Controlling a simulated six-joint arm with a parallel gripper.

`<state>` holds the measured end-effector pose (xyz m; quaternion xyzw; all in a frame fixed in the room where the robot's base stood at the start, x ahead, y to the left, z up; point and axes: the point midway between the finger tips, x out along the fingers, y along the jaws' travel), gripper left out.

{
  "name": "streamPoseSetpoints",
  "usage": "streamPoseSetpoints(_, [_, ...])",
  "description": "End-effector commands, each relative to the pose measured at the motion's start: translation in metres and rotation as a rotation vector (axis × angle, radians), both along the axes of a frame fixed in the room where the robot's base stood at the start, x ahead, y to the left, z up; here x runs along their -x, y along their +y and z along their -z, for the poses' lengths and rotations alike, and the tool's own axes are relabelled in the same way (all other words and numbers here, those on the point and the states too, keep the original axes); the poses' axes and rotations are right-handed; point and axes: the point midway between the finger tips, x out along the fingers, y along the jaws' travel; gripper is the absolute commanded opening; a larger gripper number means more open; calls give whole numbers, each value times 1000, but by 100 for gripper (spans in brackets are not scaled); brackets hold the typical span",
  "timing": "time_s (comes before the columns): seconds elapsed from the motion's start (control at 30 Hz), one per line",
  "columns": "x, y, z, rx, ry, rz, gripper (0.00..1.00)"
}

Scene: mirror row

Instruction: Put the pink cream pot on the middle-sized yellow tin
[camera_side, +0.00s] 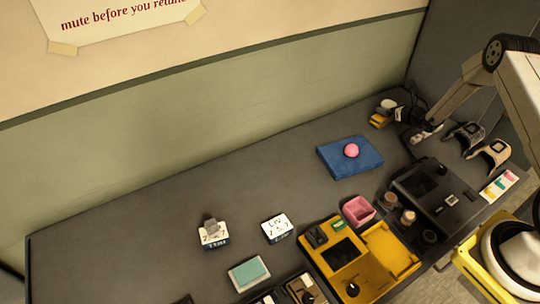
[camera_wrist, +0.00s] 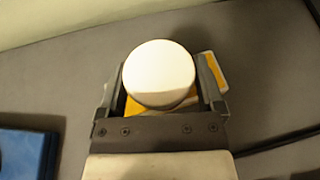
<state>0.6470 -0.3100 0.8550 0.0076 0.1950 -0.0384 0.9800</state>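A round pink thing (camera_side: 351,150), which looks like the pink cream pot, sits on a blue mat (camera_side: 333,165); the wrist view does not show it. My gripper (camera_wrist: 160,75) is at the far right end of the counter, away from the mat. Its fingers are apart, on either side of a round white-topped thing (camera_wrist: 159,72). I cannot tell whether they press on it. Yellow (camera_wrist: 133,106) shows below and beside the white top. In the side view a small yellow thing (camera_side: 379,121) lies beside my gripper. I cannot make out tin sizes.
The counter left of the blue mat is clear.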

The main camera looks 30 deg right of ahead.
Motion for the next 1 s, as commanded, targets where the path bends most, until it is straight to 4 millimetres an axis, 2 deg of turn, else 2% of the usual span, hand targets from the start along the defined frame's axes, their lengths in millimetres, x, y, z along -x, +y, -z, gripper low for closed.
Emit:
streamPoseSetpoints(0.47, [1, 0, -4, 0, 0, 0, 100])
streamPoseSetpoints(0.67, [12, 0, -9, -1, 1, 1, 100])
streamPoseSetpoints(1.0, [46, 3, -23, -1, 0, 3, 100])
